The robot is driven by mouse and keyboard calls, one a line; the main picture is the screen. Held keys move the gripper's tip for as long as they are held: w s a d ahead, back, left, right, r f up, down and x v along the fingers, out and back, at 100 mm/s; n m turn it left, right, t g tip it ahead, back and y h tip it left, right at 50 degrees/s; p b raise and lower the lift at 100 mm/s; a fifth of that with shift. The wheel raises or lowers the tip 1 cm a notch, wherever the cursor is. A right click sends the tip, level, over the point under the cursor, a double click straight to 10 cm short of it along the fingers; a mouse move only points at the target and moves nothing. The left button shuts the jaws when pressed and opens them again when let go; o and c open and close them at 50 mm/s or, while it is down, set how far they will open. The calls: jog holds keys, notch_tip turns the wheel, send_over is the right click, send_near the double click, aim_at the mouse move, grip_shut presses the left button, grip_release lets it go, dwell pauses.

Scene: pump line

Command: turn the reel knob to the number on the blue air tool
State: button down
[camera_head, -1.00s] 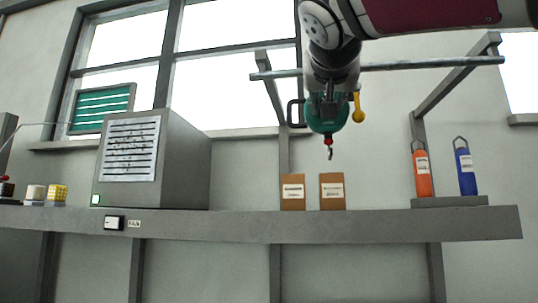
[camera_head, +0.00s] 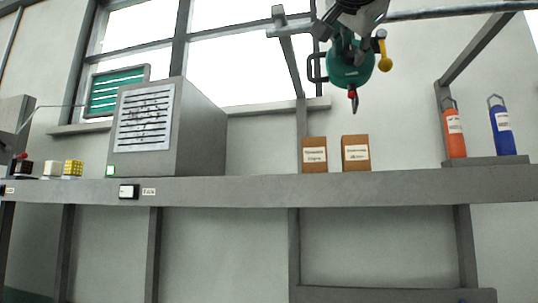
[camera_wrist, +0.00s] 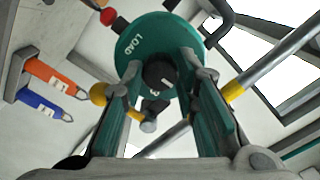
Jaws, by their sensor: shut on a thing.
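The blue air tool (camera_head: 503,130) stands upright at the right end of the shelf, with a white label too small to read. It also shows in the wrist view (camera_wrist: 41,104). The round green reel (camera_head: 349,68) hangs from the overhead rail, with a red piece and hook below it. In the wrist view its face (camera_wrist: 132,62) bears the word LOAD. My gripper (camera_wrist: 165,75) is at the reel's face, its fingers closed around the dark knob (camera_wrist: 160,72) at the centre. The fingers partly hide the face and its markings.
An orange tool (camera_head: 454,134) stands left of the blue one. Two brown boxes (camera_head: 314,155) sit on the shelf (camera_head: 240,189) below the reel. A yellow ball-ended handle (camera_head: 385,63) hangs beside the reel. A grey cabinet (camera_head: 200,130) is at left.

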dwell(0.4)
jog(key=c, duration=1.2)
grip_release()
jog(key=shift+c, duration=0.2)
jog(key=v, duration=1.2)
